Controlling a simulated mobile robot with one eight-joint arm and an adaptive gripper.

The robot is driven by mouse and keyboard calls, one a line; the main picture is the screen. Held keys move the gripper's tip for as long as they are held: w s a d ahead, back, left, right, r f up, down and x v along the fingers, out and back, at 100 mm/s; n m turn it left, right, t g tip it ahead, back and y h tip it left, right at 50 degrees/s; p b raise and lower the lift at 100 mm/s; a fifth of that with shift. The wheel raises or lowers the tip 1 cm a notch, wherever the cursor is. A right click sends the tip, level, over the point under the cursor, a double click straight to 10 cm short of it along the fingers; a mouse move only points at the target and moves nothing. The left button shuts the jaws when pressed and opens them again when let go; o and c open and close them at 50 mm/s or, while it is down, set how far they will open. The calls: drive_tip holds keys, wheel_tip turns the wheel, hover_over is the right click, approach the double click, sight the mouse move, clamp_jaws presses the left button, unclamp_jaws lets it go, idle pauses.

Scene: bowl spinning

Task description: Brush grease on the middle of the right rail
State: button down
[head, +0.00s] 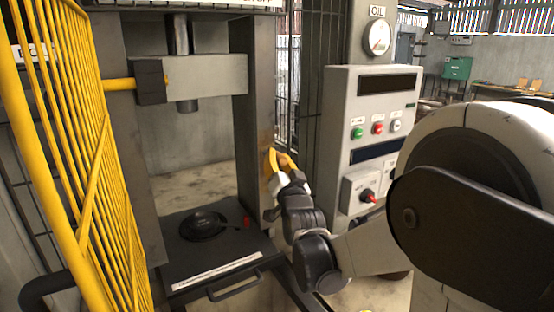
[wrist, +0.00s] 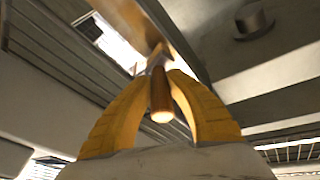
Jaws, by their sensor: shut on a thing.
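The right rail (head: 257,100) is the tall grey upright on the right side of the press, with a brownish patch near mid-height. My gripper (head: 279,160) has yellow fingers and is beside that rail at about the patch's height. In the wrist view, the fingers (wrist: 165,85) are closed around a brush with a round wooden handle (wrist: 161,100). The brush's far end points toward the orange-brown face of the rail (wrist: 152,25). I cannot tell whether the bristles touch it. In the head view, my fingers hide the brush.
A yellow mesh guard (head: 75,150) stands open on the left. The grey crosshead (head: 208,75) hangs above a black round die (head: 203,226) on the press table (head: 215,262). The control cabinet (head: 340,130) with buttons and an oil gauge (head: 377,38) stands right of the rail.

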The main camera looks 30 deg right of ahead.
drive_tip(key=shift+r+p, duration=3.55)
drive_tip(key=shift+r, duration=0.95)
drive_tip(key=s+p, duration=0.1)
drive_tip(key=s, duration=0.8)
drive_tip(key=shift+d, duration=0.2)
drive_tip(key=shift+f, duration=0.1)
drive_tip(key=w+d+n+t+y+b, duration=0.1)
drive_tip(key=w+y+b, duration=0.2)
drive_tip(key=w, duration=0.4)
drive_tip(key=shift+w+d+f+t+b, duration=0.2)
drive_tip(key=shift+f+t+b, duration=0.15)
drive_tip(key=shift+b, duration=0.2)
